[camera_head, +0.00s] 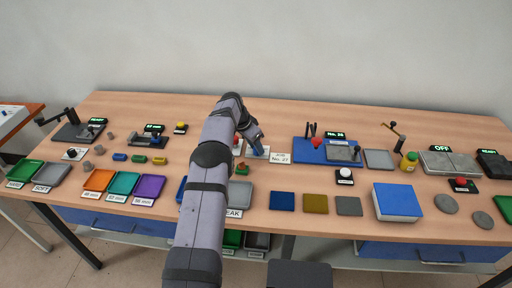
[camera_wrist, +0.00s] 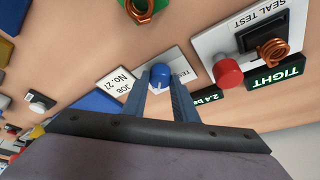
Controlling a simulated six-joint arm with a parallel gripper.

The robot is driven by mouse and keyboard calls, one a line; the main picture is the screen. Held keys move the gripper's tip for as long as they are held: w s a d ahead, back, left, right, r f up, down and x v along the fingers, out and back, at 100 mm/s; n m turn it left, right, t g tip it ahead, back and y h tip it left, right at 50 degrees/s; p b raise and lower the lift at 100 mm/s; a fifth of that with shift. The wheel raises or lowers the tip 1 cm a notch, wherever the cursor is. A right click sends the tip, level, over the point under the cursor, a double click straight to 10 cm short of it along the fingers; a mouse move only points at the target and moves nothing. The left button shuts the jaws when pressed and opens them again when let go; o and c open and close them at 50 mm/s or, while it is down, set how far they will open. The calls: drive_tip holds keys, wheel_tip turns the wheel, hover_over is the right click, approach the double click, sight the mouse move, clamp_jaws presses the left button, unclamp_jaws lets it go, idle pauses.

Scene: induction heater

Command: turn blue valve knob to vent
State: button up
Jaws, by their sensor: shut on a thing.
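The blue valve knob (camera_wrist: 160,76) sits on a light panel (camera_wrist: 174,57) lettered "TE..." in the wrist view; the rest of the word is hidden. It has a white pointer mark. My gripper (camera_wrist: 161,90) reaches down over the knob, with one finger on each side, and is shut on it. In the head view my gripper (camera_head: 257,148) is at the panel near the table's middle, and the knob is hidden behind the fingers. A "JOB No. 27" card (camera_wrist: 117,80) lies beside the panel and also shows in the head view (camera_head: 280,157).
In the wrist view, a seal test panel (camera_wrist: 238,38) has a red button (camera_wrist: 228,72), a copper-coloured fitting (camera_wrist: 273,49) and a green "TIGHT" display (camera_wrist: 277,76). In the head view, a blue fixture base (camera_head: 310,150) stands to the right. Coloured trays line the table's front left.

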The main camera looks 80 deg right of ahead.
drive_tip(key=shift+m, duration=0.3)
drive_tip(key=o, duration=1)
drive_tip(key=shift+r, duration=0.1)
drive_tip(key=shift+b+v, duration=0.95)
drive_tip(key=shift+v, duration=2.65)
